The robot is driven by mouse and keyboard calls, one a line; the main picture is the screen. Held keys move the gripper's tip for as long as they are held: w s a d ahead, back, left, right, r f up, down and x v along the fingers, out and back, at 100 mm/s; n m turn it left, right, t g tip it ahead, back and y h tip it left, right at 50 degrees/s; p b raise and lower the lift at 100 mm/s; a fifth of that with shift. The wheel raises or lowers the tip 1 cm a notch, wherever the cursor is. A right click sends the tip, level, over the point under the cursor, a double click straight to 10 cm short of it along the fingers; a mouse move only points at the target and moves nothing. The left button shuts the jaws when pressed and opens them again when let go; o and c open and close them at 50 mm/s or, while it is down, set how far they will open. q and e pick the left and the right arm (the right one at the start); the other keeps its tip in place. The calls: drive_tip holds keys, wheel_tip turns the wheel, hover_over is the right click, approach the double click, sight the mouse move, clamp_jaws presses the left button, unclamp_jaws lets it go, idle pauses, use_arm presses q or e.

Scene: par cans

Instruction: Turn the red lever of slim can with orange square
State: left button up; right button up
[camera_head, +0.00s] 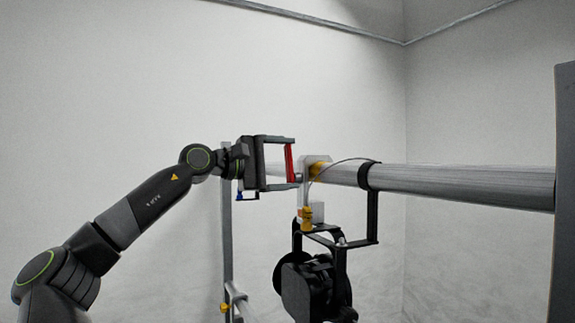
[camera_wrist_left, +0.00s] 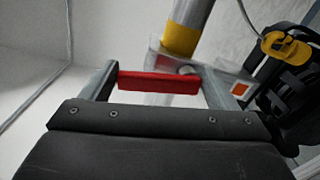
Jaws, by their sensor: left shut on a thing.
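The red lever (camera_head: 289,163) stands upright at the left of a clamp (camera_head: 309,186) on the horizontal pipe. It also shows in the left wrist view (camera_wrist_left: 158,84), lying crosswise between my two fingers. An orange square (camera_wrist_left: 238,89) on a pale plate is right of the lever there. My left gripper (camera_head: 293,162) is shut on the red lever, one finger at each end of it. The black can (camera_head: 306,287) hangs below the pipe; its lower part is cut off by the frame. My right gripper is not in view.
The grey pipe (camera_head: 460,183) runs right from the clamp, with a black band (camera_head: 370,175) around it. A yellow piece (camera_wrist_left: 287,48) sits beside a cable. A grey upright post (camera_head: 227,240) stands below my left gripper. Pale walls are behind.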

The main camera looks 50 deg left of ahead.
use_arm(q)
drive_tip(key=shift+d+m, duration=0.25)
drive_tip(key=shift+m, duration=0.65)
drive_tip(key=o, duration=1.3)
drive_tip(key=shift+s, duration=0.1)
drive_tip(key=shift+s+a+f+b, duration=0.15)
drive_tip(key=shift+s+f+b, duration=0.1)
drive_tip(key=shift+b, duration=0.5)
drive_tip(key=b+v, duration=1.1)
drive_tip(key=v, duration=0.5)
drive_tip(key=shift+s+r, duration=0.2)
drive_tip(key=shift+s, duration=0.2)
